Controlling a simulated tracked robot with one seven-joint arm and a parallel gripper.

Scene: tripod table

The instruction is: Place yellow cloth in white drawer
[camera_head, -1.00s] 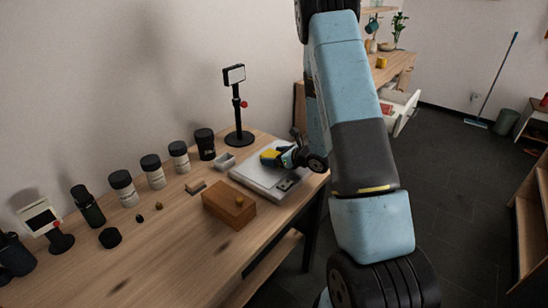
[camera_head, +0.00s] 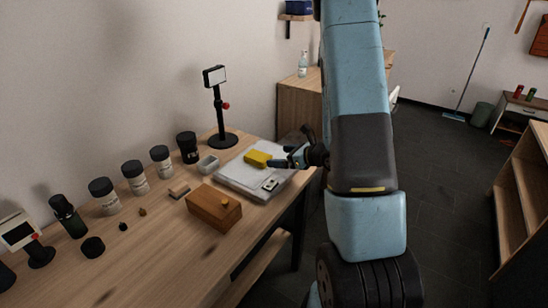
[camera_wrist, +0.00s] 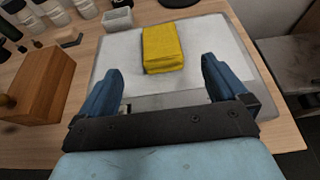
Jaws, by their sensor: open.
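The yellow cloth (camera_head: 257,159) is a folded block lying on the flat white device (camera_head: 236,178) at the table's right end. In the wrist view the cloth (camera_wrist: 163,47) lies just beyond my fingertips, roughly centred between them. My gripper (camera_head: 279,161) is open and empty, low over the device on the cloth's right side. Both blue fingers of the gripper (camera_wrist: 162,72) show apart in the wrist view. A small pale edge (camera_head: 394,97) beside my arm may be the white drawer; my arm hides most of that area.
A wooden box (camera_head: 214,208) stands close in front of the device. A small grey tray (camera_head: 208,164), several jars and a black stand (camera_head: 222,138) are behind and left. Dark floor is open at right.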

